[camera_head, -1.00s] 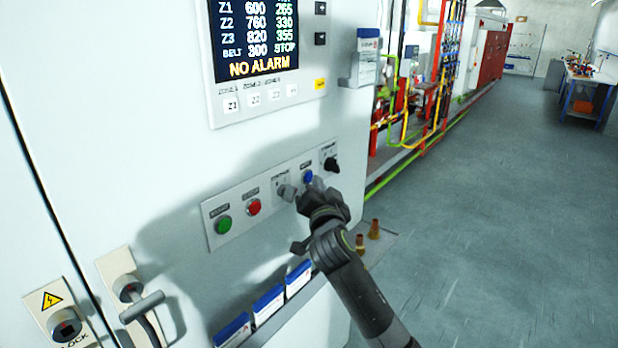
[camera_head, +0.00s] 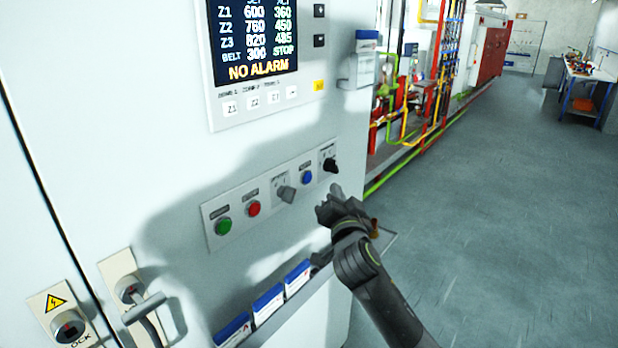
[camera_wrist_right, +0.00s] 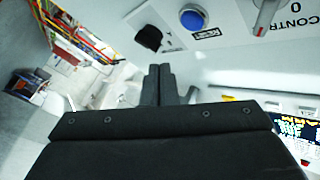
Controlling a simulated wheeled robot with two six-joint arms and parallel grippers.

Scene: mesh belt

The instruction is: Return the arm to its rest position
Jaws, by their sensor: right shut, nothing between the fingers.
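My right gripper (camera_head: 335,194) is dark grey and stands off the white cabinet (camera_head: 150,170), just below and right of the control strip (camera_head: 232,227). It is shut and empty; its two fingers (camera_wrist_right: 158,85) are together in the right wrist view. The strip carries a green button (camera_head: 223,226), a red button (camera_head: 253,208), a grey selector (camera_head: 286,193), a blue button (camera_head: 307,177) and a black knob (camera_head: 330,164). The blue button (camera_wrist_right: 193,18) and black knob (camera_wrist_right: 149,37) also show in the right wrist view, apart from the fingers. My left gripper is out of view.
Below the strip, a ledge (camera_head: 283,320) holds blue-and-white boxes (camera_head: 268,301). The display (camera_head: 254,40) reads NO ALARM and BELT 300 STOP. A lever handle (camera_head: 142,305) sticks out at lower left. Open grey floor (camera_head: 500,220) lies to the right.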

